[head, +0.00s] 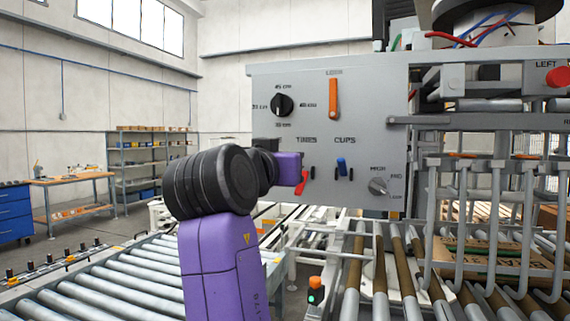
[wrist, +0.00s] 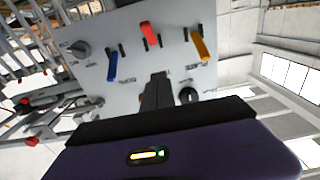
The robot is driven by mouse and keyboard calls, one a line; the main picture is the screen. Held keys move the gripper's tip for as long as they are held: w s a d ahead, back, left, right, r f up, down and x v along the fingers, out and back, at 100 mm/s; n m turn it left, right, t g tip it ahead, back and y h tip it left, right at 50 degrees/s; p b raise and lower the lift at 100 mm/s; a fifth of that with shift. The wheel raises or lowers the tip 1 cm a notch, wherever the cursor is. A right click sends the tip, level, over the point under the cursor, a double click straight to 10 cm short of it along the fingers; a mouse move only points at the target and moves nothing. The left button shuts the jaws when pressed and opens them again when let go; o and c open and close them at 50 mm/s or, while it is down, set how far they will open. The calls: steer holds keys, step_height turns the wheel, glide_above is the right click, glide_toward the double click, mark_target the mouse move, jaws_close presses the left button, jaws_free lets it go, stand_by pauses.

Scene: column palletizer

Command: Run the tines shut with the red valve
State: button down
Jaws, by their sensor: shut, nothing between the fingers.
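The red valve (head: 303,181) is a small lever on the grey control panel, low under the TINES label, partly covered by my purple hand in the head view. In the wrist view the red valve (wrist: 150,34) shows whole, beyond my fingertips with a visible gap in the picture. My gripper (wrist: 158,78) has its black fingers shut with nothing between them, in front of the panel. Whether it touches the panel cannot be told. The grey tines (head: 497,215) hang at the right as several curved bars around cardboard boxes.
A blue lever (head: 342,165) under CUPS sits right of the red valve. An orange LOCK lever (head: 333,98) and a black dial (head: 282,104) are above; a grey knob (head: 378,186) is lower right. Roller conveyors (head: 105,288) run below. A green-and-orange button post (head: 315,290) stands under the panel.

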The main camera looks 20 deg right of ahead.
steer(key=s+a+f+b, duration=0.1)
steer(key=s+a+f, duration=0.1)
steer(key=s+a, duration=0.2)
steer(key=shift+s+a+f+b, duration=0.2)
steer(key=shift+s+f+b, duration=0.2)
steer(key=shift+s, duration=0.8)
